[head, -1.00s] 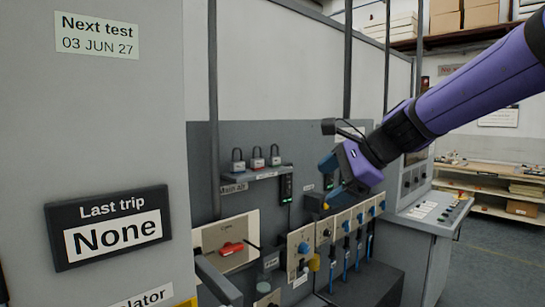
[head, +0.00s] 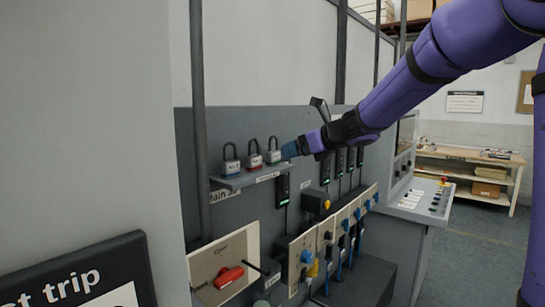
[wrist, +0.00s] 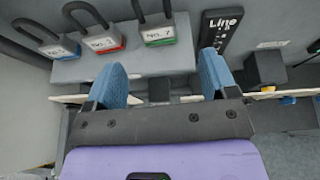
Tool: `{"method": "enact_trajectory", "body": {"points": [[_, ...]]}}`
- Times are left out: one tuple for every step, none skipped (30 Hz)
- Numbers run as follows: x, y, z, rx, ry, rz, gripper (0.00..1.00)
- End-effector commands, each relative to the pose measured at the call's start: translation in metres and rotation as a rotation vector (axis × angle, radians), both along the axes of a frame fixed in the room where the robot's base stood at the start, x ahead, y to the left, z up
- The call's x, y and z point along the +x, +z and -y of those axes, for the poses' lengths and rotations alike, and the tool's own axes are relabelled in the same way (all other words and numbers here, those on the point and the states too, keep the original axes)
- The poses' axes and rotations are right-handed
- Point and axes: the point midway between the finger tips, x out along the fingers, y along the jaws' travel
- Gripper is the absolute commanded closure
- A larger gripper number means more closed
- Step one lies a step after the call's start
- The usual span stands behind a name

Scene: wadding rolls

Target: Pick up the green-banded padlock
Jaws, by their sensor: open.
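The green-banded padlock (head: 273,156) is the rightmost of three padlocks on a small grey shelf (head: 236,181). In the wrist view the green-banded padlock (wrist: 157,36) reads "No. 7", and its dark shackle runs off the top edge. My gripper (head: 290,150) is just to the right of it in the head view. In the wrist view my gripper (wrist: 163,75) shows two blue fingers spread apart with nothing between them. The padlock lies ahead of the gap, apart from the fingers.
A red-banded padlock (wrist: 104,40) and a blue-banded padlock (wrist: 60,48) stand to the left on the same shelf. A dark labelled device (wrist: 219,32) is close on the right. Below are switch panels with a red handle (head: 228,276) and several knobs.

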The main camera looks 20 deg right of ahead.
Motion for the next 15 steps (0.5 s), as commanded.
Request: {"method": "enact_trajectory", "body": {"points": [[0.006,-0.004,-0.004,0.0,0.001,-0.001,0.21],[0.009,-0.005,-0.006,-0.001,0.0,0.0,0.21],[0.013,-0.007,-0.009,-0.001,0.0,0.001,0.21],[0.014,-0.007,-0.01,-0.001,0.0,0.001,0.21],[0.016,-0.008,-0.011,-0.001,0.0,0.001,0.21],[0.017,-0.009,-0.012,-0.001,0.0,0.001,0.21],[0.018,-0.009,-0.013,-0.002,0.0,0.0,0.21],[0.019,-0.01,-0.014,-0.002,0.001,0.0,0.21],[0.021,-0.011,-0.016,-0.002,0.001,0.0,0.21],[0.022,-0.013,-0.017,-0.002,0.002,0.0,0.21],[0.025,-0.014,-0.019,-0.001,0.001,0.0,0.21],[0.028,-0.017,-0.022,-0.001,0.002,-0.001,0.21],[0.031,-0.018,-0.024,-0.001,0.002,-0.001,0.21],[0.034,-0.02,-0.026,-0.002,0.002,0.0,0.21],[0.038,-0.023,-0.03,-0.002,0.001,-0.001,0.21]]}}
